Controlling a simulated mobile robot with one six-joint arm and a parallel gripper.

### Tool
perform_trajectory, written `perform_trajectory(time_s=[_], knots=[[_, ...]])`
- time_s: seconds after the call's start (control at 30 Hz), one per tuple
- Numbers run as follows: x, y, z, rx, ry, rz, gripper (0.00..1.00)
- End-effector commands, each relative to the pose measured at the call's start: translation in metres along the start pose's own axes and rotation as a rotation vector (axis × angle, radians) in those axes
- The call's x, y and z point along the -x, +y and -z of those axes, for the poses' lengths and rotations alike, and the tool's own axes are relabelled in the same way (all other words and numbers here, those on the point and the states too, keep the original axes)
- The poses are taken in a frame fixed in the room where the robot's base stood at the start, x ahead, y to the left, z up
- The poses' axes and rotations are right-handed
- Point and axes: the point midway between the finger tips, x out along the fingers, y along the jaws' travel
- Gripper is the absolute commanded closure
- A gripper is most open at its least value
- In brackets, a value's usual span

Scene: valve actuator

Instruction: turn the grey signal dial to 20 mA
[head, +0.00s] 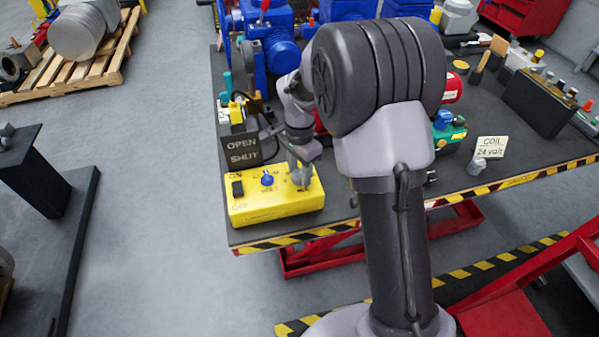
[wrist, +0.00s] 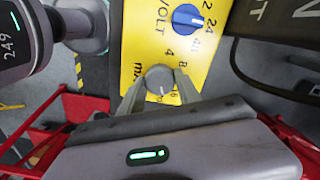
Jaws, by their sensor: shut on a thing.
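The grey signal dial (wrist: 159,78) sits on the yellow control box (wrist: 140,38), which also shows in the head view (head: 262,212). My gripper (wrist: 160,96) is shut on the dial, with one finger on each side of it. The 20 mark is not visible. In the head view my gripper (head: 302,180) is at the right end of the box and hides most of the dial.
A blue volt dial (head: 267,180) is close beside the grey dial, and a black switch (head: 237,189) is at the left. A dark OPEN/SHUT sign (head: 242,150) stands behind the box. Blue machinery (head: 280,50) crowds the table behind.

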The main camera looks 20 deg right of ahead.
Motion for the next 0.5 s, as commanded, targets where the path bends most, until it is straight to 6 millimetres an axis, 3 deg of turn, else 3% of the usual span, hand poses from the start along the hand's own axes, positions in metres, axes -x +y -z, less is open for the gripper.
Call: perform_trajectory(time_s=[0.5], knots=[[0.0001,-0.0003,0.0001,-0.233,0.0,0.001,1.0]])
